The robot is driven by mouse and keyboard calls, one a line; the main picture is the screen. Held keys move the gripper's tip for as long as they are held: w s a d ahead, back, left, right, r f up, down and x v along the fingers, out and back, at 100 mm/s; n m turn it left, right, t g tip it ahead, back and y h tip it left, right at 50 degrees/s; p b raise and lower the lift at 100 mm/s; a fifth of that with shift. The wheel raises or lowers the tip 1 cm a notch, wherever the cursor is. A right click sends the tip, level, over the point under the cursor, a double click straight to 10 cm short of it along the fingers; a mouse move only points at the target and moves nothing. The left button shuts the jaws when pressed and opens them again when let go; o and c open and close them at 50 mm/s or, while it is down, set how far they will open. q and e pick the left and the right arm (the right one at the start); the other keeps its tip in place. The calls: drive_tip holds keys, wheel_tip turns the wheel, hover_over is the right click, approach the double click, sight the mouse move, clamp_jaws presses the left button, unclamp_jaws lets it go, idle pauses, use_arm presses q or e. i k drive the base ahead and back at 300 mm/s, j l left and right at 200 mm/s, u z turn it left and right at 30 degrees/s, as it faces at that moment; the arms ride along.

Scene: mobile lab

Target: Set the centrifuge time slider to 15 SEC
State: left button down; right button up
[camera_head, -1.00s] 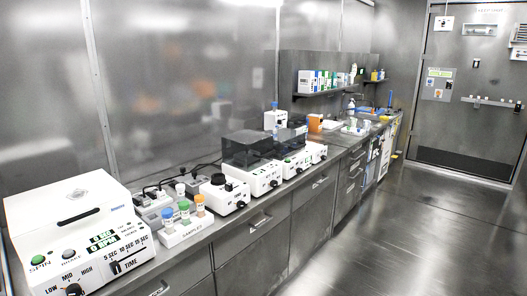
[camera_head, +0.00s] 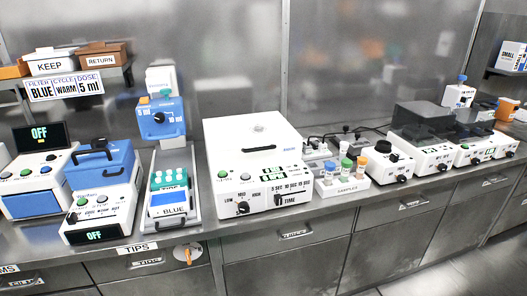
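The centrifuge (camera_head: 252,135) is a white box with a closed lid, standing on the counter near the middle of the view. Its sloped front panel has a green-lit display (camera_head: 271,174), a green button (camera_head: 222,174) and a black LOW/MID/HIGH knob (camera_head: 243,208). The time slider (camera_head: 278,200) is a small black handle at the right of the panel, below the labels 5 SEC, 10 SEC and 15 SEC. The handle sits toward the left, 5 SEC end. Neither of my grippers is in view.
A blue-and-white device with a BLUE label (camera_head: 170,209) stands left of the centrifuge. A sample rack (camera_head: 342,187) with capped tubes stands close at its right, followed by other white devices (camera_head: 389,164). Drawers (camera_head: 295,234) line the counter front.

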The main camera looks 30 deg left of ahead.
sight(278, 199)
drive_tip(key=k+j+u, duration=0.1)
drive_tip(key=j+u, duration=0.15)
drive_tip(key=j, duration=0.4)
drive_tip(key=j+u, duration=0.3)
drive_tip(key=j, duration=0.35)
drive_tip(key=k+j, duration=0.05)
